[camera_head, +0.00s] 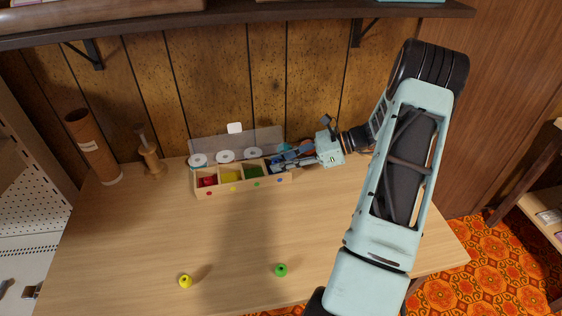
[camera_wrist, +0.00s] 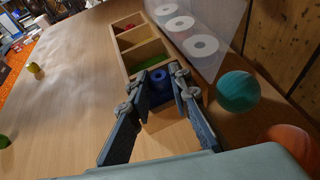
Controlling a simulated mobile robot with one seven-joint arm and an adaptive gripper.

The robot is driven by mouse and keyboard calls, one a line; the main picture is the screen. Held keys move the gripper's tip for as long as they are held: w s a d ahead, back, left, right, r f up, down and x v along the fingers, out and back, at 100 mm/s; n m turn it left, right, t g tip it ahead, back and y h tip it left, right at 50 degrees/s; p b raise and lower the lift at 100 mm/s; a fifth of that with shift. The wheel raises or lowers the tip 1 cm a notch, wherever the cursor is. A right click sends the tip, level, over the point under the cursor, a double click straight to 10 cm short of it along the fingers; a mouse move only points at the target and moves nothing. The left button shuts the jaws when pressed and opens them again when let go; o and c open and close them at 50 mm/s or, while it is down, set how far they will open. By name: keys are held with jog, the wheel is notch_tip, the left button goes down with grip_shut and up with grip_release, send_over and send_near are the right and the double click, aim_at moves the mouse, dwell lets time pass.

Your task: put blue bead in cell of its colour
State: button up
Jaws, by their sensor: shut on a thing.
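The blue bead (camera_wrist: 161,84) is between the fingertips of my gripper (camera_wrist: 160,76), at the end cell of the wooden sorting box (camera_wrist: 118,48). In the head view my gripper (camera_head: 279,163) reaches from the right to the box's right end (camera_head: 243,186), where a blue dot (camera_head: 280,180) marks the front. My gripper is shut on the bead. The fingers hide part of the bead and the cell, so I cannot tell whether the bead touches the cell floor. The red (camera_head: 207,182), yellow (camera_head: 231,177) and green (camera_head: 254,171) cells lie to the left.
A yellow bead (camera_head: 185,281) and a green bead (camera_head: 281,270) lie on the front table. A teal ball (camera_wrist: 238,91) and an orange ball (camera_wrist: 290,143) are beside the gripper. The middle table is clear.

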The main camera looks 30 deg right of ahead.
jog(key=shift+f, duration=0.5)
jog(key=o, duration=0.4)
jog(key=shift+s+f, duration=0.1)
jog(key=shift+s, duration=0.05)
jog(key=shift+o, duration=0.2)
jog(key=shift+r, duration=0.3)
jog(key=v, duration=0.8)
jog(key=r+p+v, duration=0.1)
jog(key=v, duration=0.3)
